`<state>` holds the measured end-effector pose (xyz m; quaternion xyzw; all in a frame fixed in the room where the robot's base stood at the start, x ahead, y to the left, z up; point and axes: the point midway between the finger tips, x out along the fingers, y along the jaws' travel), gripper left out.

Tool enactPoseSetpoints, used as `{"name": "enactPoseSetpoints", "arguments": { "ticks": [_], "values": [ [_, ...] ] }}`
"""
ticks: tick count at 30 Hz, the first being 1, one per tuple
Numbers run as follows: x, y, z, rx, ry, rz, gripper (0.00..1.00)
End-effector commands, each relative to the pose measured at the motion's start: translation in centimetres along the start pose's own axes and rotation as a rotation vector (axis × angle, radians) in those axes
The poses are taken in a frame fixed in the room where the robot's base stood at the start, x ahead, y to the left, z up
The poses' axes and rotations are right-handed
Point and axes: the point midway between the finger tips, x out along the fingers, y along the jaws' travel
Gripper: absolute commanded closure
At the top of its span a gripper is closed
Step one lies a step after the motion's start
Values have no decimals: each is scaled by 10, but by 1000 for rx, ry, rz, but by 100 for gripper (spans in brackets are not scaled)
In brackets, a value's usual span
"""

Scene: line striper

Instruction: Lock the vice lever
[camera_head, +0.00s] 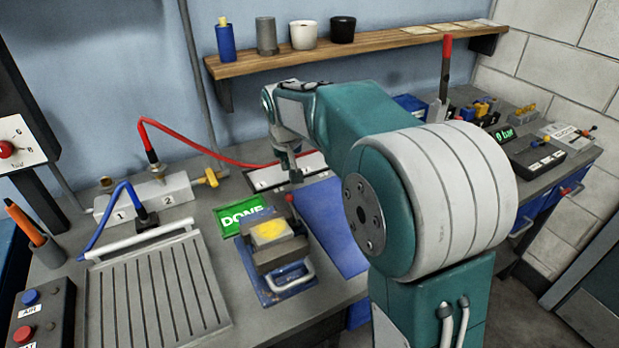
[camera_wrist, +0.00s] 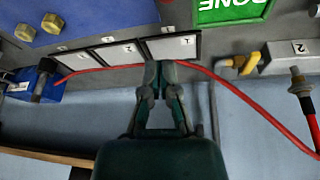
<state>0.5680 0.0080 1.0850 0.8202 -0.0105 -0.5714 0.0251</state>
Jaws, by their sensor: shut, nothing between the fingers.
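The vice (camera_head: 275,254) stands on the bench, with a yellow-marked block (camera_head: 269,231) between its jaws and a pale loop handle at its front. A short lever (camera_head: 291,209) with a red tip rises at the vice's back right side. My gripper (camera_head: 294,177) is shut and empty, behind and above this lever; they look apart. In the wrist view, my gripper (camera_wrist: 160,66) points at a row of framed white labels (camera_wrist: 174,47). I cannot make out the vice or its lever in the wrist view.
A green DONE sign (camera_head: 243,216) lies beside the vice. A red hose (camera_head: 190,140) runs behind my gripper, from a valve block (camera_head: 178,192) at left. A slatted grey plate (camera_head: 155,295) lies front left. A wooden shelf (camera_head: 370,50) with cups hangs above the bench.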

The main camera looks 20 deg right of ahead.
Motion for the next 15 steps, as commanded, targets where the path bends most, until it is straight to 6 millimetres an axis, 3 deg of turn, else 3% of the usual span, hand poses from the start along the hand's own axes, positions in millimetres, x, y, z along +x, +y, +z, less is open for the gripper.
{"name": "enactPoseSetpoints", "arguments": {
  "ticks": [5,15],
  "values": [
    [4,-5,-4,-5,-1,2,100],
    [13,8,-3,2,-4,-7,100]
  ]
}}
